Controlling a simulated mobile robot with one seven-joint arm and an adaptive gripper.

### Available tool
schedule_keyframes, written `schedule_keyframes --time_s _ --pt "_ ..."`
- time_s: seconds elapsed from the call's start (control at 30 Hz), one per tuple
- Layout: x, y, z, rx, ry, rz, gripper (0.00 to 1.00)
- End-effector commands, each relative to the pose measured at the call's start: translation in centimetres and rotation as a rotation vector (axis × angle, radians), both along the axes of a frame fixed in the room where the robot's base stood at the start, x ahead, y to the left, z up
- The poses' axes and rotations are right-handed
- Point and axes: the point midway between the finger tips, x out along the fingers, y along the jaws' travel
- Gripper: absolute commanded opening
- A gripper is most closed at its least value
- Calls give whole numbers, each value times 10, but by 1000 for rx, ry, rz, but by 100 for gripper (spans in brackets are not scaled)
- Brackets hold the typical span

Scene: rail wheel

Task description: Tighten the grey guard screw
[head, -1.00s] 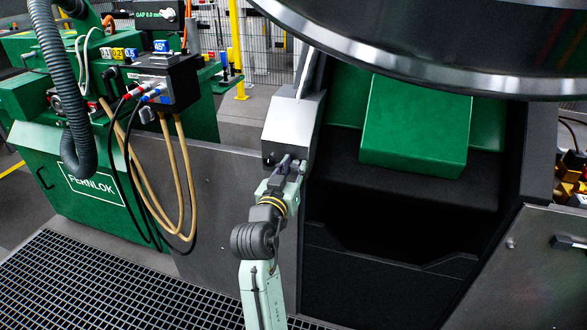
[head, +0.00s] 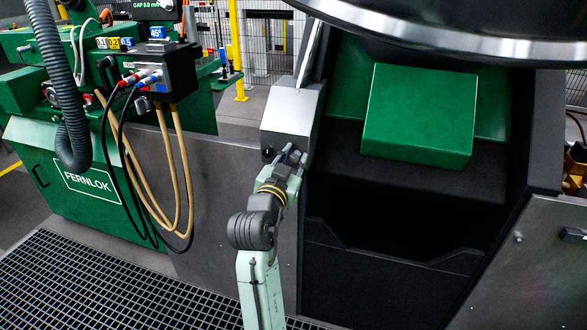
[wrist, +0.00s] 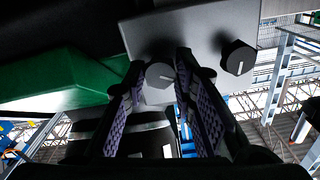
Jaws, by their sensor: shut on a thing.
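The grey guard screw (wrist: 160,75) is a round knob with a light pointer line, on the face of a grey metal guard box (wrist: 190,32). In the wrist view it sits between the two purple-padded fingers of my gripper (wrist: 162,85), which is shut on it. In the head view my gripper (head: 291,154) reaches up to the lower front of the guard box (head: 292,112), and its fingers hide the grey screw. A black knob (wrist: 238,57) with a white line sits to the right on the same face in the wrist view, outside the fingers; it also shows in the head view (head: 268,152).
A large dark wheel (head: 450,30) hangs over the upper right. A green block (head: 420,115) stands right of the guard box above a dark recess. A green FERNLOK cabinet (head: 70,215) with hanging hoses is at the left. A floor grating (head: 100,285) lies in front.

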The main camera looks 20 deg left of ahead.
Motion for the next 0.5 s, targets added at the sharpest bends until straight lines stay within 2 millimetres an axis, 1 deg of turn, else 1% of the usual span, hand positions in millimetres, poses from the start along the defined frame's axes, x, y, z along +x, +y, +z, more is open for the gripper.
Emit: schedule_keyframes --time_s 0.03,0.5 --pt "0 0 -6 45 1 -1 0" --pt "0 -1 -6 491 43 2 0"
